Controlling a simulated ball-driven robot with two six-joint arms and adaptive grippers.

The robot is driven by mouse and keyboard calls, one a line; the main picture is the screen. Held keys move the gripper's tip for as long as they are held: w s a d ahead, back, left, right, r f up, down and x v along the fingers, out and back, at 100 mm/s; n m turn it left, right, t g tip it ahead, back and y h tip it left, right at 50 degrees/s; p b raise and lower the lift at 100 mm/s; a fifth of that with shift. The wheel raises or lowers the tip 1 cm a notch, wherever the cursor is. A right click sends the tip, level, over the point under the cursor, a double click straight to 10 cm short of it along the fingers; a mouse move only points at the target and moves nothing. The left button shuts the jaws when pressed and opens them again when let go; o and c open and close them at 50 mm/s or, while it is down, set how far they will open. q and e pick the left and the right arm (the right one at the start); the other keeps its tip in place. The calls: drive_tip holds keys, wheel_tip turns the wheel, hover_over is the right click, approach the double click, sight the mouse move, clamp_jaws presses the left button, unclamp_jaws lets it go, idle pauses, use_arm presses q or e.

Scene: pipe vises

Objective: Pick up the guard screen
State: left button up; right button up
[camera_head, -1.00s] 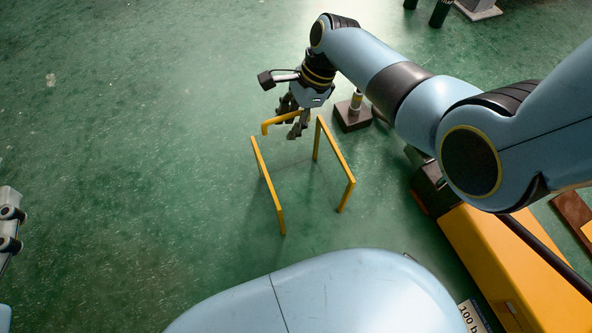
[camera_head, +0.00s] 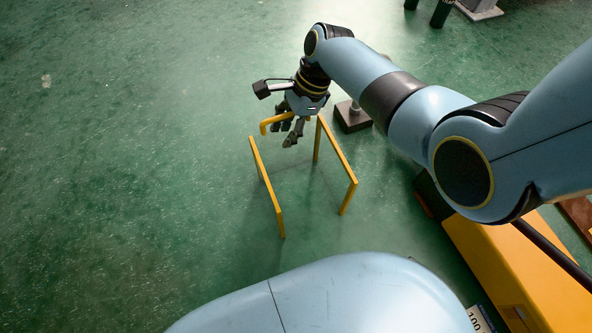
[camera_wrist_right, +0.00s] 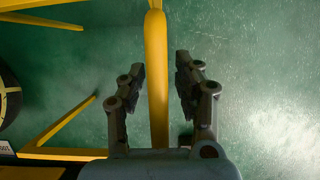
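The guard screen (camera_head: 335,150) is a yellow frame of bars with what may be a clear panel, standing on the green floor in the head view. A yellow handle bar (camera_head: 268,124) sticks out at its far side. My right gripper (camera_head: 287,136) is at this bar. In the right wrist view the bar (camera_wrist_right: 156,75) runs between the two fingers of my right gripper (camera_wrist_right: 160,82), with a gap on each side, so the gripper is open around it. My left gripper is not in view.
A dark block with a metal post (camera_head: 352,117) stands just behind the screen. A yellow box-shaped unit (camera_head: 515,265) lies at the lower right. Dark posts (camera_head: 441,12) stand at the top. The floor on the left is clear.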

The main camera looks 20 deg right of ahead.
clamp_jaws()
drive_tip(key=shift+r, duration=0.1)
idle(0.6)
